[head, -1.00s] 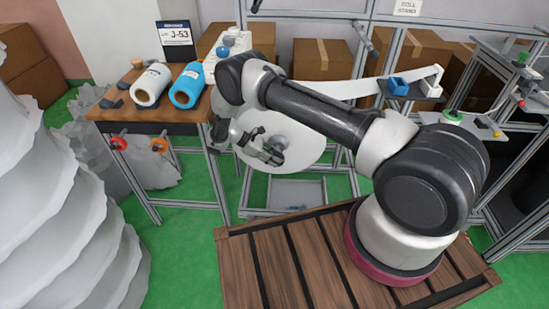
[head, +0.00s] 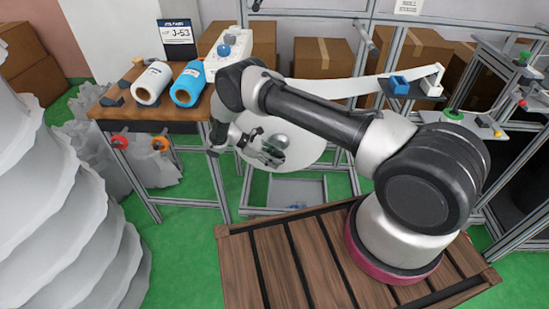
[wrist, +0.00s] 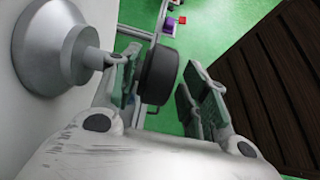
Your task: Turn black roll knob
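The black roll knob (wrist: 160,75) shows in the wrist view as a short dark cylinder, with its base partly hidden behind the left finger. My gripper (wrist: 164,88) is open, with one finger on each side of the knob. A gap shows between the knob and the right finger; whether the left finger touches it I cannot tell. A silver hub (wrist: 58,45) stands on the white roll face left of the fingers. In the head view, my gripper (head: 262,147) is in front of the white roll (head: 308,150), beside the silver hub (head: 279,141); the knob cannot be made out there.
A wooden bench (head: 180,113) to the left holds a white roll and a blue roll (head: 188,85). Red and orange knobs (head: 160,144) sit on its front. A wooden slatted platform (head: 290,262) lies below my arm. Green floor shows between them.

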